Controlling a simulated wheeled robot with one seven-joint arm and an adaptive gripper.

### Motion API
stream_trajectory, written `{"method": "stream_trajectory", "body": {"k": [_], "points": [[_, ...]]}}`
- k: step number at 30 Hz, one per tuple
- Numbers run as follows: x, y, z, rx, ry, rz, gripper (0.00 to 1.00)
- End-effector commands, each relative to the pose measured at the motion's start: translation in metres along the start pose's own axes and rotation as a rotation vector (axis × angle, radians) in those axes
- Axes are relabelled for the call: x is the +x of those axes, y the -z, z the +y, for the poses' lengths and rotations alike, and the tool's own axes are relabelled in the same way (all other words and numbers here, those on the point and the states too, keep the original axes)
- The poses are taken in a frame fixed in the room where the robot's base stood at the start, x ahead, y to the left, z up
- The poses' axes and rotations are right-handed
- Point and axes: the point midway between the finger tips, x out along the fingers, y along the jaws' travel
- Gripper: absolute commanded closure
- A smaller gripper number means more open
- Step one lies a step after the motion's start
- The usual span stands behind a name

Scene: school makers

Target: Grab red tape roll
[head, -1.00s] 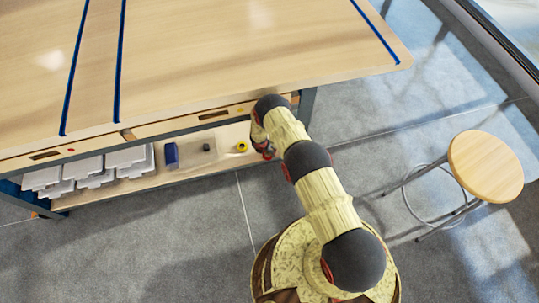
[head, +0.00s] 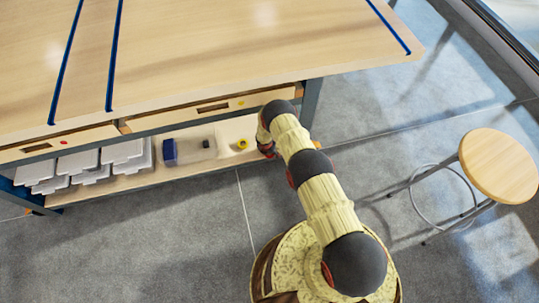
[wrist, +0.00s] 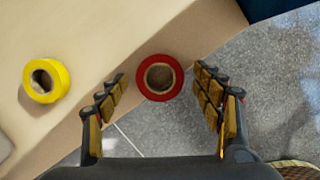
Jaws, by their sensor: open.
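The red tape roll (wrist: 160,77) shows in the wrist view at the edge of the wooden lower shelf (wrist: 120,50). It lies ahead of my gripper (wrist: 160,88), between the two fingers in the picture. The fingers are open and apart, with a gap on both sides of the roll. I cannot tell how far below the fingertips the roll is. In the head view my arm hides the red roll, and my gripper (head: 266,150) is only partly visible by the shelf's right end.
A yellow tape roll (wrist: 46,80) lies on the shelf to the left; it also shows in the head view (head: 242,144). Further left are a clear box (head: 200,148), a blue item (head: 169,152) and several white trays (head: 120,152). The tabletop (head: 220,50) overhangs the shelf. A stool (head: 498,165) stands right.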

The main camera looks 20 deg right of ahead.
Motion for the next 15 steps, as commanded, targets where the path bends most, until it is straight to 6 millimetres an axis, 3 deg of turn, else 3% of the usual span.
{"method": "stream_trajectory", "body": {"k": [6,15], "points": [[-0.0007,-0.0006,0.0002,0.0,0.0,0.0,0.33],[-0.0006,-0.0003,0.0001,0.0,0.0,0.0,0.5]]}}
